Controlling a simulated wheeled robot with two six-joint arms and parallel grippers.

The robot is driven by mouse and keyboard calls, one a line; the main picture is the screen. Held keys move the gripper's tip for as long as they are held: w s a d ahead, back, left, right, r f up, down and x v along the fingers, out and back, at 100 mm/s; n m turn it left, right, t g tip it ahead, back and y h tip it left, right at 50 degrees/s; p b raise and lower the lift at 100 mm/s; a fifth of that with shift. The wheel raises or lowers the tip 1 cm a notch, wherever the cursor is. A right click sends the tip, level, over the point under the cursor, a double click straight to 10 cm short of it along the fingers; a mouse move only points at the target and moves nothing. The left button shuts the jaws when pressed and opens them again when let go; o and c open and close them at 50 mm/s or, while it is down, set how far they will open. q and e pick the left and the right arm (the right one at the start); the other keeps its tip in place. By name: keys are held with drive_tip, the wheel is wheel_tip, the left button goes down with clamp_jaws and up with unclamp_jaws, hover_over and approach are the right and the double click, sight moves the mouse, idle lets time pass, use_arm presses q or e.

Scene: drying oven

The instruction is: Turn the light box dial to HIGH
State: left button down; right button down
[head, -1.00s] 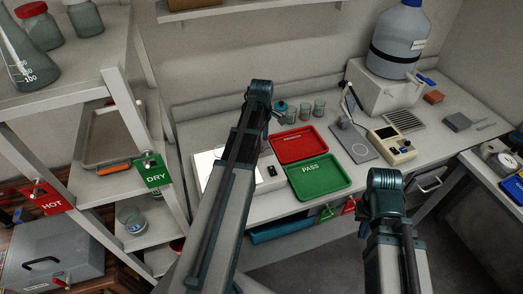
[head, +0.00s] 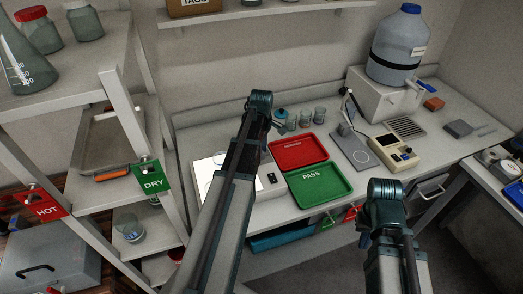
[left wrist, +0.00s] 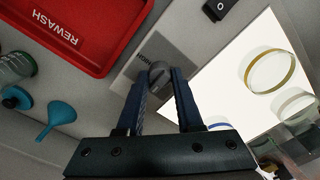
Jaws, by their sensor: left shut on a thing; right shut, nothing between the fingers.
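The light box (head: 265,190) stands on the bench with a lit white panel, which fills the right of the left wrist view (left wrist: 222,92). Its grey round dial (left wrist: 158,68) sits on a grey label plate, where upside-down lettering that looks like HIGH shows beside it. My left gripper (left wrist: 161,78) is shut on the dial, one finger on each side. The dial's pointer setting is not clear. In the head view my left arm hides the dial and the left fingers. My right gripper (head: 363,236) is shut and empty in front of the bench, mostly hidden by its own arm.
A black switch (left wrist: 218,8) sits on the light box. A red REWASH tray (head: 298,150) and green PASS tray (head: 320,182) lie to its right. A shelf rack with a DRY sign (head: 152,174) is at left.

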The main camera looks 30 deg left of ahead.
use_arm(q)
drive_tip(key=shift+m, duration=0.3)
drive_tip(key=m, duration=0.3)
drive_tip(key=shift+m, duration=0.4)
drive_tip(key=m, duration=0.4)
drive_tip(key=shift+m, duration=0.3)
drive_tip(key=m, duration=0.4)
drive_tip(key=shift+m, duration=2.4)
drive_tip(key=c, duration=0.6)
unclamp_jaws()
drive_tip(key=shift+o, duration=0.2)
